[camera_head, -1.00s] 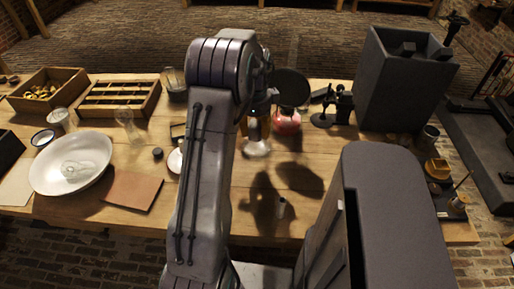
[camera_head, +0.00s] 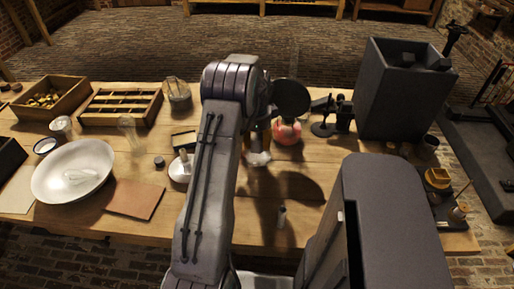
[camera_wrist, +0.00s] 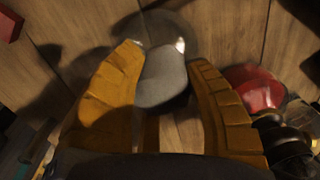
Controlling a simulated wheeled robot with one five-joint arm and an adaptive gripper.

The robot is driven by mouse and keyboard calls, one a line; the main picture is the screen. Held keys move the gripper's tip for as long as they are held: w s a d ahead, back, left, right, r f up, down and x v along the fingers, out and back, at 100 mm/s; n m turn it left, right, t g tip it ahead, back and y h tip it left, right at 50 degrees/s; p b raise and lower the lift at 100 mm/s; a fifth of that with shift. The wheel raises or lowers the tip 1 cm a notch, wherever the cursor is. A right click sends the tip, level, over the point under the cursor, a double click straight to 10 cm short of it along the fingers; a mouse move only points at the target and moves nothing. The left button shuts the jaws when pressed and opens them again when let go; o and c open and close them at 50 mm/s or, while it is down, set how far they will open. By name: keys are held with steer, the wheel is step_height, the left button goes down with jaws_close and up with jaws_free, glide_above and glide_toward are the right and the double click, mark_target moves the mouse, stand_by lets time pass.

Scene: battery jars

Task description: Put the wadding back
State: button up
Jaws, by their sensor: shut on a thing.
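My gripper (camera_wrist: 166,62) has its two ochre fingers closed around a pale grey, rounded piece (camera_wrist: 162,80), which looks like the wadding. A clear glassy outline with bright highlights shows around its far end; I cannot tell whether this is a separate vessel. In the head view my gripper (camera_head: 258,134) is over the middle of the table, left of a red-filled round glass (camera_head: 287,132). A pale shape (camera_head: 257,158) shows just under the fingers. The red glass also shows right of the fingers in the wrist view (camera_wrist: 254,88).
A white bowl (camera_head: 46,184) with a whitish thing inside stands at left, near a brown sheet (camera_head: 135,198). A divided wooden tray (camera_head: 120,122) and a wooden box (camera_head: 50,113) are behind. A tall dark bin (camera_head: 400,100) stands at right.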

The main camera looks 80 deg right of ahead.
mark_target(257, 137)
steer(key=shift+f+p, duration=0.35)
steer(key=shift+f, duration=1.6)
steer(key=shift+f, duration=0.15)
steer(key=o, duration=1.1)
steer(key=shift+o, duration=0.2)
steer(key=r+b, duration=0.2)
steer(key=r, duration=0.9)
steer(key=shift+a+r+b, duration=0.1)
steer(key=shift+a+b, duration=0.1)
steer(key=shift+b, duration=0.2)
steer(key=shift+a+r, duration=0.1)
steer(key=shift+r, duration=0.55)
